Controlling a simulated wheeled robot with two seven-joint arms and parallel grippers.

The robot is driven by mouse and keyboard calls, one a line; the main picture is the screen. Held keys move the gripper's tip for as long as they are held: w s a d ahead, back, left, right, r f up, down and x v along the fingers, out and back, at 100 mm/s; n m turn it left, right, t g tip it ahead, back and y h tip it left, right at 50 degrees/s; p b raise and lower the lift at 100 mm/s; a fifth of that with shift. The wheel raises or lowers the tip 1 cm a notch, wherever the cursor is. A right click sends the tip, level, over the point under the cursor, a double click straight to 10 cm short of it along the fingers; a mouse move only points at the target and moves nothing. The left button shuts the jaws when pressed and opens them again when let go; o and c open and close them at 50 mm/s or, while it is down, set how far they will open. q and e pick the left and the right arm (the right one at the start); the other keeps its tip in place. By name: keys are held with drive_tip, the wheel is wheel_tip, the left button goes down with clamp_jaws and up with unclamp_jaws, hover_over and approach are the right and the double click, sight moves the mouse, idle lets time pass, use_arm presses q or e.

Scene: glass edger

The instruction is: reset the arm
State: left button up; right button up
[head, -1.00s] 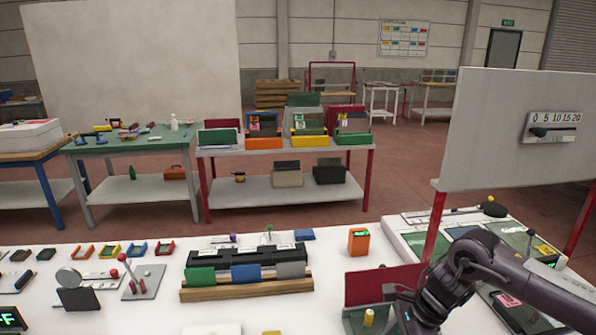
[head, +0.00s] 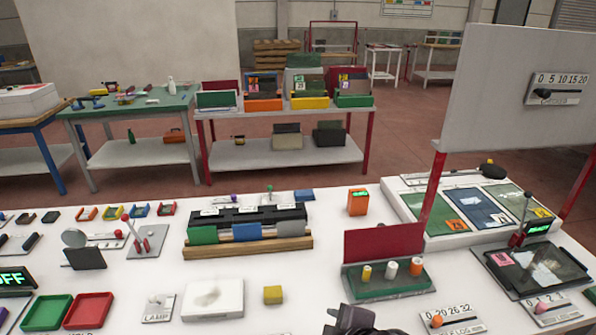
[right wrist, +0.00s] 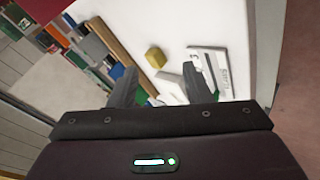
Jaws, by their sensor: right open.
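My right gripper (right wrist: 163,82) shows in the right wrist view with its two dark fingers apart and nothing between them. Beyond the fingertips lie the white table top and a yellow block (right wrist: 155,57). In the head view only a dark piece of my arm shows at the bottom edge, right of the yellow block (head: 272,295); the fingers are hidden there. My left gripper is in neither view.
An upright board (head: 510,90) stands at the right. Little table is free.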

drive_tip(key=s+d+f+m+g+h, duration=0.3)
drive_tip(key=s+d+f+m+g, duration=0.2)
drive_tip(key=s+d+m, duration=0.8)
wheel_tip(320, 180, down, 33)
drive_tip(key=s+g, duration=0.1)
drive_tip(key=s, duration=0.1)
drive_tip(key=s+d+f, duration=0.1)
drive_tip(key=s+f, duration=0.7)
drive_tip(key=s, duration=0.1)
drive_tip(key=s+d+f+g, duration=0.1)
drive_tip(key=s+d+f, duration=0.1)
drive_tip(key=s+f, duration=0.5)
drive_tip(key=s, duration=0.2)
drive_tip(key=shift+s+d+f+m+h, duration=0.3)
drive_tip(key=shift+f, duration=0.05)
